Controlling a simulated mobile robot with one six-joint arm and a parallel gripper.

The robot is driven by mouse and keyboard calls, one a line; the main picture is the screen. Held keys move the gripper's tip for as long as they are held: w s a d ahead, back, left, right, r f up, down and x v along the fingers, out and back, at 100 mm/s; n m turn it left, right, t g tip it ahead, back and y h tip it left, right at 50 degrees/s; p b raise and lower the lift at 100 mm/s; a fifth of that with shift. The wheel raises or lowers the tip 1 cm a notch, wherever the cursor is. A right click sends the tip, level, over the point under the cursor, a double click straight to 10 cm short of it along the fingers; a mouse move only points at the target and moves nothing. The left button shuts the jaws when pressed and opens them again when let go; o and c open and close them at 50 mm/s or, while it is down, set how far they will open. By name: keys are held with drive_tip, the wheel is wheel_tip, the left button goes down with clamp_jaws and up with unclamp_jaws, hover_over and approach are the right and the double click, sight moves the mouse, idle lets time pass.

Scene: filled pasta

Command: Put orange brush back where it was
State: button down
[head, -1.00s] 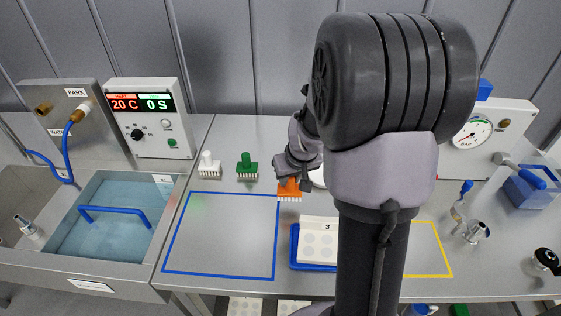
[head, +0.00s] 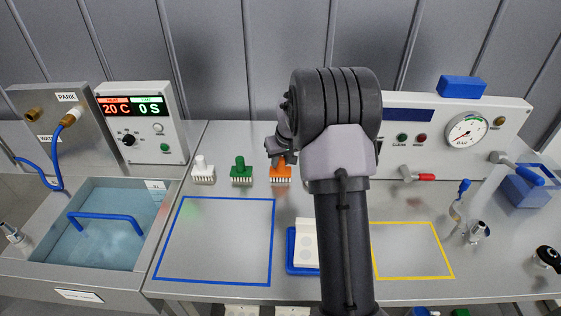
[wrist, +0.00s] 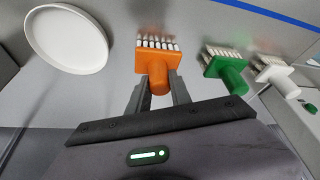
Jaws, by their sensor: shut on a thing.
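The orange brush (head: 280,173) is at the back of the steel counter, right of the green brush (head: 241,172) and white brush (head: 203,171), roughly in line with them. My gripper (head: 281,160) is shut on its handle from above. In the wrist view the orange brush (wrist: 157,62) sits between the two fingers (wrist: 159,90), bristles pointing away from my gripper. The green brush (wrist: 226,68) and white brush (wrist: 277,74) lie to its right there. Whether the orange bristles touch the counter I cannot tell.
A white round dish (wrist: 67,40) lies close beside the orange brush in the wrist view. A blue-outlined square (head: 215,240) is empty in front of the brushes. A blue tray (head: 291,250) with a pale block is partly behind my arm. A water basin (head: 112,225) is at left.

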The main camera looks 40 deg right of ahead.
drive_tip(key=c, duration=1.2)
unclamp_jaws()
drive_tip(key=shift+f, duration=0.1)
drive_tip(key=shift+o, duration=0.2)
